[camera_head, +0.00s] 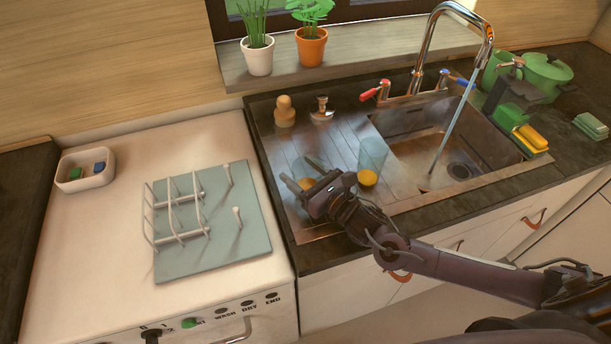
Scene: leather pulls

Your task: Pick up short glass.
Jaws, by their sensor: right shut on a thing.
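The short glass (306,183) is see-through with an orange bottom and stands on the drainboard left of the sink basin. My right gripper (298,170) reaches in from the right and is shut on the short glass, with a finger on each side of it. The fingers and gripper body hide part of the glass. I cannot tell whether its base is clear of the drainboard. My left gripper is not in view.
A taller glass (372,158) with an orange bottom stands close to the right of my gripper. A wooden brush (284,112) stands behind. The tap (452,8) runs into the basin (430,160). A dish rack (178,208) is on the left counter.

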